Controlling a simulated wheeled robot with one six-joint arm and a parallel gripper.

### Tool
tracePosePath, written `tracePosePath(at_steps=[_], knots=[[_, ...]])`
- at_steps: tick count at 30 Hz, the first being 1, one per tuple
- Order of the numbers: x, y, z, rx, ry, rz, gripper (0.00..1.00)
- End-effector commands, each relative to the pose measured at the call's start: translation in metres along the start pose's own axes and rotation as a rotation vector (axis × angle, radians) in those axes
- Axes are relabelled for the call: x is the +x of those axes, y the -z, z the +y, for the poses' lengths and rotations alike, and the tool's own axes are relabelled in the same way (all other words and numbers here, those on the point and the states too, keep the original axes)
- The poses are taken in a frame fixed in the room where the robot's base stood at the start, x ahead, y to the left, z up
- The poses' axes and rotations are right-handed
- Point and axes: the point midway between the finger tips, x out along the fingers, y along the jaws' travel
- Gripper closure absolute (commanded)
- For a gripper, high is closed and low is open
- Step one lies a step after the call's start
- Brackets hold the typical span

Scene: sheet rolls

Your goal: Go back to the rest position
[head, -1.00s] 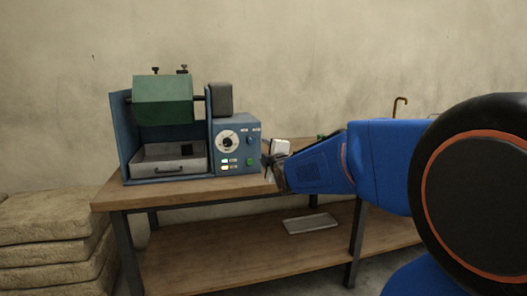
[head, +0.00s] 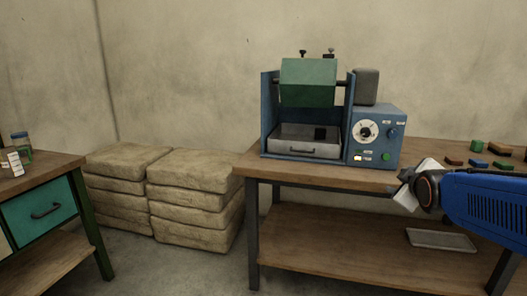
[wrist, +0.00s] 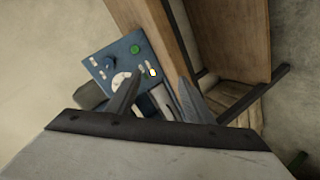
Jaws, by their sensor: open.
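My gripper (head: 405,190) is at the right in the head view, in front of the wooden bench (head: 320,176) and to the right of the blue machine. In the wrist view its two dark fingers (wrist: 155,98) stand apart with nothing held between them. The blue machine has a control box (head: 376,137) with a dial and a green button, a green drum (head: 308,82) above and a metal drawer (head: 302,146) below. A small dark block (head: 320,133) shows at the drawer. The control box also shows in the wrist view (wrist: 115,55).
Stacked tan sacks (head: 190,188) stand left of the bench. A second table (head: 45,170) with a teal drawer and a jar is at far left. Several small coloured blocks (head: 478,162) lie on the bench at right. A flat tray (head: 440,240) lies on the lower shelf.

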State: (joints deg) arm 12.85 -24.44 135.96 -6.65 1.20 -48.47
Motion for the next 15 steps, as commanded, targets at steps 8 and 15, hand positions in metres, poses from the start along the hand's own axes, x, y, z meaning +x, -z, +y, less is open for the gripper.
tracePosePath(at_steps=[8, 15], knots=[[-0.093, -0.038, -0.117, 0.393, 0.293, -0.221, 0.53], [-0.175, -0.079, -0.198, 0.649, 0.459, -0.473, 0.53]])
